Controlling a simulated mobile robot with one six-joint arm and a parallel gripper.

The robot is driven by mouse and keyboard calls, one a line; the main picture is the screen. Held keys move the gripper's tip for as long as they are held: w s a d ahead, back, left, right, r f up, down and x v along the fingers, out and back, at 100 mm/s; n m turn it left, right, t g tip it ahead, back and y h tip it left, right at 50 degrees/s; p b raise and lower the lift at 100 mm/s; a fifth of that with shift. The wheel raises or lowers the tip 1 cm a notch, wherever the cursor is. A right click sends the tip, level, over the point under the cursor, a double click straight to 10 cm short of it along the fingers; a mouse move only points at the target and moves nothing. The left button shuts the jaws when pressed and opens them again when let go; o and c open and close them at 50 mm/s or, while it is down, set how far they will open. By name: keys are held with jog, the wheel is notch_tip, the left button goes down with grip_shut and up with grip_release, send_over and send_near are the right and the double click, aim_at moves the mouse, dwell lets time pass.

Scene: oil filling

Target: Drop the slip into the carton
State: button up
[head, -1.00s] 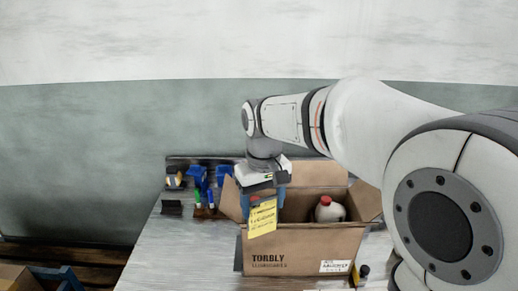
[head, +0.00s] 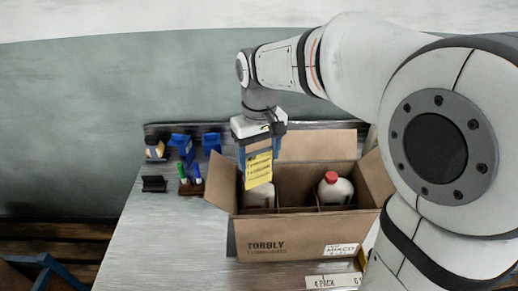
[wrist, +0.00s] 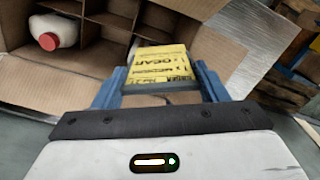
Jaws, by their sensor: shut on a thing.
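The yellow slip (head: 259,169) has dark printed lines and hangs upright from my gripper (head: 259,148) in the head view. My gripper is shut on it, above the left part of the open carton (head: 290,233). The slip also shows between the blue fingers in the wrist view (wrist: 155,68). The brown carton is marked TORBLY, with its flaps spread and dividers inside. A white bottle with a red cap (head: 335,188) stands in a right compartment. Another pale rounded thing (head: 259,197) shows low in the left compartment, partly hidden by the slip.
Blue holders (head: 182,147), a bottle with a dark label (head: 155,148), a black holder (head: 154,184) and a pen stand (head: 191,184) are left of the carton. A label strip (head: 333,281) lies in front. The table's left front (head: 170,245) is clear.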

notch_tip(320, 180, down, 20)
jog(key=b, duration=1.3)
jog(key=shift+a+b, duration=0.15)
jog(key=shift+b, duration=0.2)
jog(key=shift+f, duration=0.1)
jog(key=o, duration=1.2)
notch_tip(320, 180, up, 8)
jog(key=shift+f, duration=0.1)
